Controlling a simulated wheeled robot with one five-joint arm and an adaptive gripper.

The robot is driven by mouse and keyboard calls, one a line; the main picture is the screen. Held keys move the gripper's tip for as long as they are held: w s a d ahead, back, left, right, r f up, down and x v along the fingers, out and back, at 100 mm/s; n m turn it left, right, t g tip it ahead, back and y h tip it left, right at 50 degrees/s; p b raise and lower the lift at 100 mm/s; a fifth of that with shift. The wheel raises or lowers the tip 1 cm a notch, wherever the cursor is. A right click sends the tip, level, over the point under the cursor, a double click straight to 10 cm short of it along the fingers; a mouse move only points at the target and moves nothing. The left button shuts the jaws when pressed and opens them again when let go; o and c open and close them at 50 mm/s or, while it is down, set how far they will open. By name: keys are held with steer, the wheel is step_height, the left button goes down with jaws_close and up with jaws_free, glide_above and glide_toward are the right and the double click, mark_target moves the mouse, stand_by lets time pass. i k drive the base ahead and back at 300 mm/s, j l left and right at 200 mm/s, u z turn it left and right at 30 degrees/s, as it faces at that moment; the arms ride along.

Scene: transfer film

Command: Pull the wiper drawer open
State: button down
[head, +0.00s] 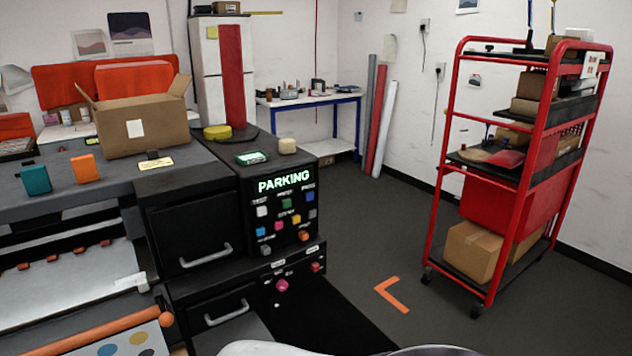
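A black cabinet beside the machine has two drawer fronts. The upper drawer (180,228) has a curved silver handle (207,258) and looks closed. The lower drawer (205,298) has a similar silver handle (228,315); it also looks closed, and a grey surface covers part of the view below it. I cannot read a label that tells which one is the wiper drawer. My gripper is not in view; only a pale, rounded part of my own body shows at the bottom edge.
Right of the drawers is a control panel with a lit PARKING display (284,181) and several coloured buttons. An open cardboard box (150,128) stands on the machine top. A red wheeled rack (440,180) stands at right. The floor (370,240) between is clear, with an orange corner mark (388,294).

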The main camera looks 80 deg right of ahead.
mark_target(200, 316)
steer(key=z, duration=2.5)
